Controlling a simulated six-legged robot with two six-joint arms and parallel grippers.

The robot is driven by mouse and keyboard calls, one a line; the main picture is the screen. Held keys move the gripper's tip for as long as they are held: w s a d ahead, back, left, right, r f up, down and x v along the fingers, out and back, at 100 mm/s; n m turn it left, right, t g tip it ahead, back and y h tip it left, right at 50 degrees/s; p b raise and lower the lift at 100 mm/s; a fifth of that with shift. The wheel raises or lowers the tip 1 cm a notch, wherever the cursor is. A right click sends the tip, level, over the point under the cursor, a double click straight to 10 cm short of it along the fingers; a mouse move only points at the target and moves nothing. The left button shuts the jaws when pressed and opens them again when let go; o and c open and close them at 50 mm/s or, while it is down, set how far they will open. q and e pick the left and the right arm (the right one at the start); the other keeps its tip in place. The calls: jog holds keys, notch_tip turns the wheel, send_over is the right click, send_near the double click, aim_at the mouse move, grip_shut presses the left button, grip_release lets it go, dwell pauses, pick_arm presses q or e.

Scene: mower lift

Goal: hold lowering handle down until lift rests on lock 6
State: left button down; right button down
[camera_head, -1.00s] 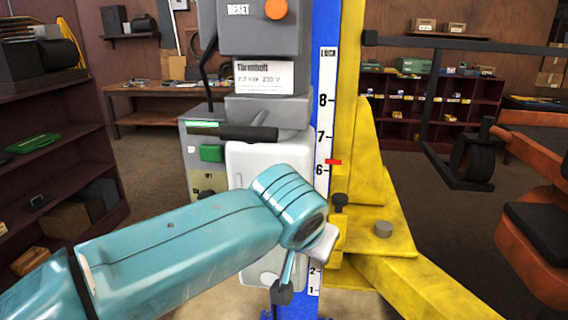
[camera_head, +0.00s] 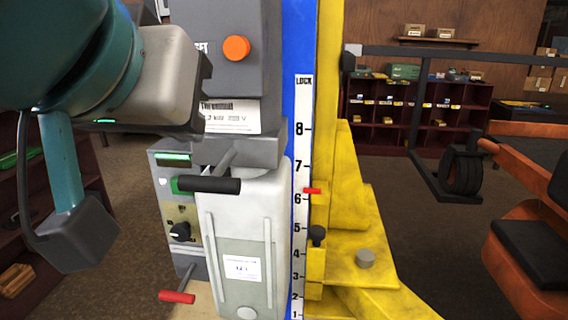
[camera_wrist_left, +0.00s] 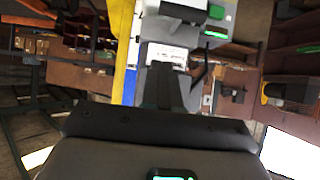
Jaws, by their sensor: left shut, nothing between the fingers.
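The lift post carries a white lock scale (camera_head: 301,165) with a red pointer (camera_head: 312,190) just above the 6 mark. A black-gripped handle (camera_head: 210,185) sticks out below the grey block of the power unit (camera_head: 238,151). A lever with a red grip (camera_head: 177,296) is lower left. My left gripper (camera_head: 203,122) is shut and empty in front of the power unit's label, above the black handle and apart from it. Its dark fingers also show in the left wrist view (camera_wrist_left: 165,88). My right gripper is not in view.
A control box (camera_head: 177,215) with a green display and a black knob stands behind the unit at left. The orange button (camera_head: 236,48) is close above my gripper. Shelves stand at the back.

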pick_arm(q)
send_near(223, 171)
jog(key=w+d+f, duration=0.1)
jog(key=d+f, duration=0.1)
jog(key=d, duration=0.1)
jog(key=shift+w+a, duration=0.1)
jog(key=shift+w, duration=0.15)
